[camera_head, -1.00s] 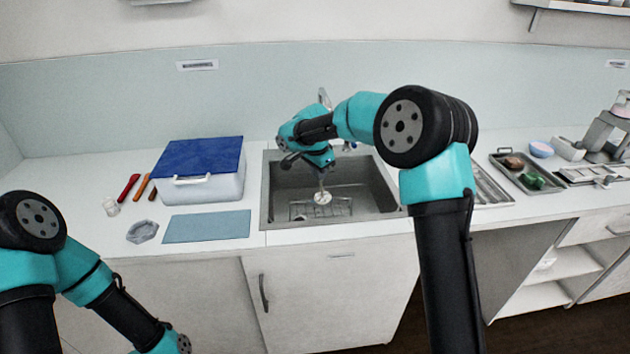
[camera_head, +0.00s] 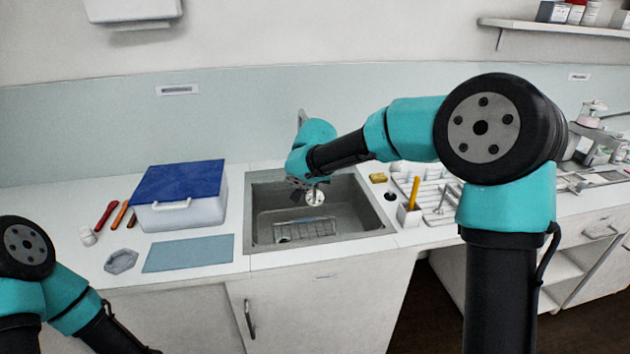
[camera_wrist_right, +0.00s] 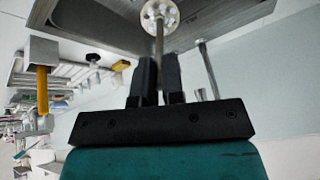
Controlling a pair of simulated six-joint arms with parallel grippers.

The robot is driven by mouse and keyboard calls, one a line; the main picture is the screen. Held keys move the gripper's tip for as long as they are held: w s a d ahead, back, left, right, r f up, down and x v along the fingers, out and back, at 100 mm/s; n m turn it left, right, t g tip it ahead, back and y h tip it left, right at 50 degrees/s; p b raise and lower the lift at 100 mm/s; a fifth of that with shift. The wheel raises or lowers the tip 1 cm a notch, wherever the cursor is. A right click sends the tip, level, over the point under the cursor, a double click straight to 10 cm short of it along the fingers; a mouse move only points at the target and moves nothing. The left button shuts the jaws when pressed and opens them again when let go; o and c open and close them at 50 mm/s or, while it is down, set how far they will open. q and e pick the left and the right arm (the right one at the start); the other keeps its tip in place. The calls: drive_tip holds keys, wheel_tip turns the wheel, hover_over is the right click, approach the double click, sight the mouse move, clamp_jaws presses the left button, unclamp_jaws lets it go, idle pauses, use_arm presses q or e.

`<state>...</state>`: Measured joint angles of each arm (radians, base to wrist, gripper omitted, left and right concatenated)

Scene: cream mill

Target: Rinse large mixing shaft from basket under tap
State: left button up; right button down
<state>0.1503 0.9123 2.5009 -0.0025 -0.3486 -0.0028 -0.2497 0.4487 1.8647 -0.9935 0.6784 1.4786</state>
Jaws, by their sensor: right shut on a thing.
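My right gripper (camera_wrist_right: 158,80) is shut on the large mixing shaft (camera_wrist_right: 159,42), a thin metal rod with a pale, holed disc at its end. In the head view the disc (camera_head: 315,198) hangs over the sink (camera_head: 372,222), above the wire basket (camera_head: 318,229) inside it. The tap (camera_head: 302,117) stands behind the sink, mostly hidden by my right arm. In the right wrist view a metal tube, apparently the tap (camera_wrist_right: 209,72), is beside the shaft and apart from it. I cannot see any water running. My left gripper is out of view.
Left of the sink are a blue-lidded box (camera_head: 182,190), a blue mat (camera_head: 189,254) and a grey dish (camera_head: 121,261). Right of it are a yellow sponge (camera_head: 378,178), a holder with a yellow-handled tool (camera_head: 412,196) and a drying rack (camera_head: 437,208).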

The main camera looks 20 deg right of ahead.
drive_tip(key=shift+w, duration=0.1)
drive_tip(key=w+d+f, duration=0.1)
drive_tip(key=w+d, duration=0.1)
drive_tip(key=w, duration=0.4)
drive_tip(key=w+d+f, duration=0.1)
drive_tip(key=w+d, duration=0.1)
drive_tip(key=w, duration=0.5)
drive_tip(key=shift+f, duration=0.4)
idle(0.4)
drive_tip(key=shift+w, duration=0.1)
idle(0.4)
hover_over(315, 196)
drive_tip(key=w, duration=0.2)
drive_tip(key=shift+s+d, duration=0.2)
idle(0.6)
idle(1.4)
